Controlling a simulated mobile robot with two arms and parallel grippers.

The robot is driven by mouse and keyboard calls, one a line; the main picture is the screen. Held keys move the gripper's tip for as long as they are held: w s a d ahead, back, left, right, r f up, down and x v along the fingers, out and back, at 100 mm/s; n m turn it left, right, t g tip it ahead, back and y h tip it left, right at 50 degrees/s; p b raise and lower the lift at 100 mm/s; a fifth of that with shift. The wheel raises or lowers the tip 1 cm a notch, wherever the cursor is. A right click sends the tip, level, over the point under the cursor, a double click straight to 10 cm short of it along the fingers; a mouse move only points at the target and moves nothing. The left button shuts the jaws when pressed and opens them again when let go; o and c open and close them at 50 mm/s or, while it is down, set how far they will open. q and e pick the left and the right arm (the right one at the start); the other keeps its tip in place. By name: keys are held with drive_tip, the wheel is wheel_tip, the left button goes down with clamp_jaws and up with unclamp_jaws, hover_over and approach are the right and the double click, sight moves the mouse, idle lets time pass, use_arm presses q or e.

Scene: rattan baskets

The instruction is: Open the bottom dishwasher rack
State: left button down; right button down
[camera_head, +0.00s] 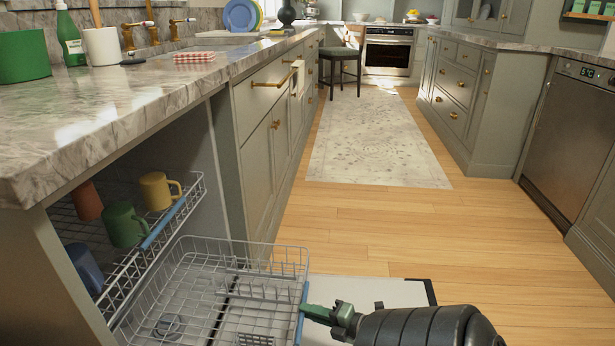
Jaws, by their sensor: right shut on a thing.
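The bottom dishwasher rack (250,262) is a grey wire basket with a blue bar (302,303) along its right edge. It stands out from under the counter, above the lowered dishwasher door (370,291). My right gripper (308,312), with green fingers, comes in from the lower right and is shut on the blue bar of the bottom rack. The upper rack (200,190) sits above and to the left and holds several mugs, among them a yellow mug (158,190) and a green mug (123,225). My left gripper is not in view.
A marble counter (110,110) overhangs the racks on the left. Grey cabinets (262,150) stand just beyond the dishwasher. The wooden floor (480,250) to the right is clear, with a pale rug (375,140) further back.

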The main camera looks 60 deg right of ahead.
drive_tip(key=c, duration=1.5)
unclamp_jaws()
drive_tip(key=shift+o, duration=0.2)
drive_tip(key=shift+s, duration=0.1)
drive_tip(key=p+v, duration=0.2)
drive_tip(key=v, duration=0.5)
drive_tip(key=shift+s, duration=0.35)
